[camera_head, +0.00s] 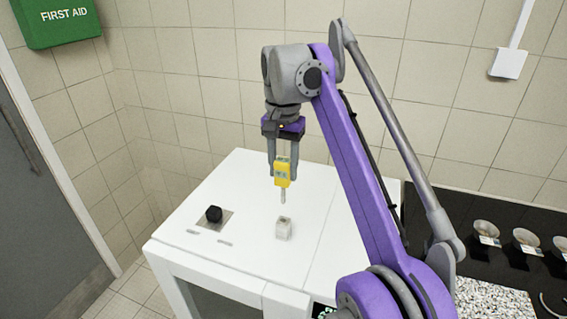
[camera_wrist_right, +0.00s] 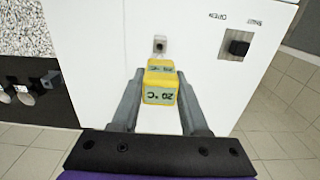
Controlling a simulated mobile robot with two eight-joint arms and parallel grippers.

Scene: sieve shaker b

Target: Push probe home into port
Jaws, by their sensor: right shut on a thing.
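A yellow probe (camera_head: 282,173) with a small display and a pale stem pointing down is held by my right gripper (camera_head: 283,166). The gripper is shut on the probe's body, which also shows in the right wrist view (camera_wrist_right: 160,85) with "20 °C" on its display. In the right wrist view the port (camera_wrist_right: 160,44) shows just beyond the probe. My left gripper is not in view.
A black knob (camera_head: 213,214) on a grey plate stands left of the port on the white machine (camera_head: 245,180). Several small bowls (camera_head: 487,232) stand on a dark surface at the right, by a speckled area (camera_head: 492,301). The white top around the port is clear.

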